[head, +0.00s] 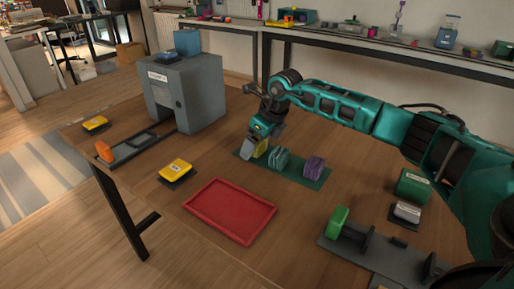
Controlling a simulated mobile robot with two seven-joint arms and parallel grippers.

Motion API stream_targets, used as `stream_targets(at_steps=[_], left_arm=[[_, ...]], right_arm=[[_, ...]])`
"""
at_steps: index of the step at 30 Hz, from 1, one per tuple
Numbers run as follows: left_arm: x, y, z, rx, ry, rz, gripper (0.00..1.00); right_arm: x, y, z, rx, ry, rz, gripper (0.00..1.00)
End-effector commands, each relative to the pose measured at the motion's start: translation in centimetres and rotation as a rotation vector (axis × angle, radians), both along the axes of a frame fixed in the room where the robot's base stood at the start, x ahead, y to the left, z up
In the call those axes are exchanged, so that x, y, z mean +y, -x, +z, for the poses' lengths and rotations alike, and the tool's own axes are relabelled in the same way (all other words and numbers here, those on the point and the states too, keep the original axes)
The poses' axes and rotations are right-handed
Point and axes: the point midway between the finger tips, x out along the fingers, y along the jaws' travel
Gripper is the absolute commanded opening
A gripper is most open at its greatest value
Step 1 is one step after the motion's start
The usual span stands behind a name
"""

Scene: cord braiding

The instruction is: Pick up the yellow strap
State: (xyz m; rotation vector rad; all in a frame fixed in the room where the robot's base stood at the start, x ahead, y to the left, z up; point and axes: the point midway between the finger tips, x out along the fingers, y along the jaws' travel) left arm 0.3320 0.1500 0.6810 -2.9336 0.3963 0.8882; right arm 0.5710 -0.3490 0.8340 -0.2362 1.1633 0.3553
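A yellow folded bundle (262,149), which looks like the yellow strap, is at the left end of a dark green mat (299,178). A teal bundle (281,159) and a purple bundle (314,167) stand in a row to its right. My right gripper (255,142) reaches in from the right and points down at the yellow bundle. A grey finger covers the bundle's left side. I cannot tell whether the fingers touch it or are closed on it. My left gripper is not in view.
A red tray (231,211) lies in front of the mat. Yellow blocks on dark bases (175,169) (95,123) and a grey box cabinet (187,93) are to the left. Green blocks (412,186) (337,221) and a grey fixture (362,255) are at the right.

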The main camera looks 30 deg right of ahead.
Motion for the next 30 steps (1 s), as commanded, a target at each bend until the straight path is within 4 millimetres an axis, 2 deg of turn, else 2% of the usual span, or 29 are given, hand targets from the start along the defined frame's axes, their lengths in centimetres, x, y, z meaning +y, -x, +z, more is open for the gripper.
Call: stream_targets(at_steps=[5, 23, 30], left_arm=[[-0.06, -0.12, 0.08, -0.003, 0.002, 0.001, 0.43], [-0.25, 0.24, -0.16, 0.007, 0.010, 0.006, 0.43], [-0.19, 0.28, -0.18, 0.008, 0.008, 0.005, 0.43]], right_arm=[[-0.03, -0.03, 0.03, -0.001, 0.000, 0.000, 0.83], [-0.04, -0.03, 0.09, -0.001, 0.000, 0.000, 0.27], [-0.04, -0.05, 0.20, -0.002, 0.000, 0.000, 0.26]])
